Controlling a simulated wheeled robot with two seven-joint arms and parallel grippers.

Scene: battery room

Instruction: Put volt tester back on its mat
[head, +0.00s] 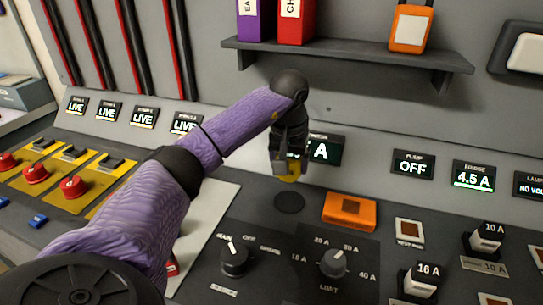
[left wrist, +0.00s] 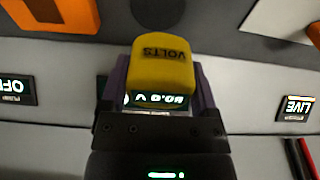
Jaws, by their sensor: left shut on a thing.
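The volt tester is a yellow block marked VOLTS (left wrist: 165,58) with a lit display; in the head view only a small yellow part (head: 291,173) shows below my gripper. My left gripper (head: 286,165) is shut on it, pointing down above the panel. A dark round mat (head: 289,203) lies on the panel just below the tester in the head view, bare on top. Part of a dark round shape, likely that mat, shows at the top edge of the left wrist view (left wrist: 146,8). The tester appears apart from the mat. My right gripper is out of view.
An orange block (head: 349,211) lies right of the mat. Two rotary knobs (head: 235,258) (head: 333,263) stand in front. Lit displays, including OFF (head: 413,164), line the back wall below a shelf (head: 350,53). Red knobs on yellow plates (head: 73,187) are at left.

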